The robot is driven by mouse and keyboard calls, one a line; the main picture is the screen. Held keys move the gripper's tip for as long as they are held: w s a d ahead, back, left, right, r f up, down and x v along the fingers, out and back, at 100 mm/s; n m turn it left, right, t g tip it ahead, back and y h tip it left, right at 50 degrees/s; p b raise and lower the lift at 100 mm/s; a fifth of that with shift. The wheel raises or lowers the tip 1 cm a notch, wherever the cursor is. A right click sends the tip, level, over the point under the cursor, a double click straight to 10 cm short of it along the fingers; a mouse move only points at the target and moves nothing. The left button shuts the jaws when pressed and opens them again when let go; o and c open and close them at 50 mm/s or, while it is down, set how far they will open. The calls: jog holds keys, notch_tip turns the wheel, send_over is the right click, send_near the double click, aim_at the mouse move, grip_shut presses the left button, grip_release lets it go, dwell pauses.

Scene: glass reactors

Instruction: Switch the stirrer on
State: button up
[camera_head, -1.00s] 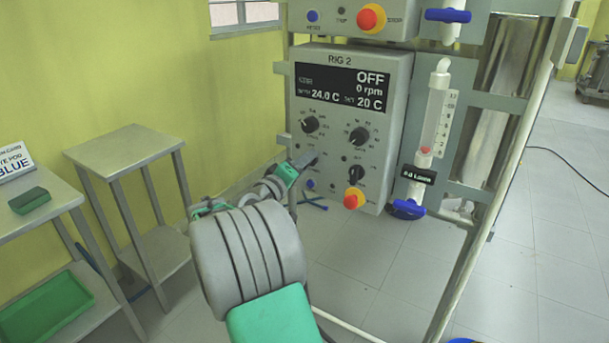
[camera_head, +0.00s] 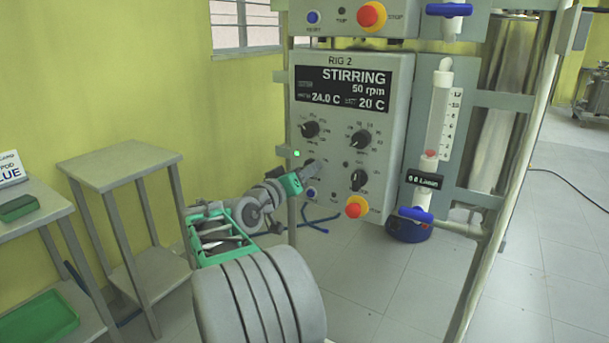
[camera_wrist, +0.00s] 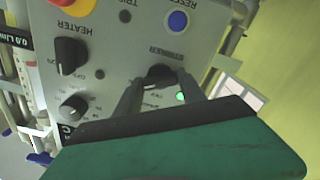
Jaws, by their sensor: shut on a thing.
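The RIG 2 control box (camera_head: 390,100) hangs on the frame. Its dark display (camera_head: 343,88) reads STIRRING, 50 rpm, 24.0 C and 20 C. The black STIRRER knob (camera_wrist: 158,75) shows upside down in the wrist view, between my two fingers. My gripper (camera_wrist: 160,84) is shut on this knob. In the head view my gripper (camera_head: 314,168) reaches the lower left of the panel and hides the knob. A green lamp (camera_head: 296,153) is lit just above it; the lamp also glows in the wrist view (camera_wrist: 180,96).
The black HEATER knob (camera_head: 358,180) and a red stop button (camera_head: 357,207) sit right of my gripper. A blue RESET button (camera_wrist: 177,21) is close by. Two dials (camera_head: 310,129) are higher up. A steel side table (camera_head: 120,163) stands at left.

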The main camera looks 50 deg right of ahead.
jog(key=o, duration=1.4)
jog(key=shift+c, duration=0.2)
jog(key=shift+a, duration=0.1)
jog(key=a+p, duration=0.1)
jog(key=a, duration=0.6)
jog(key=shift+s+a, duration=0.3)
jog(key=shift+s, duration=0.05)
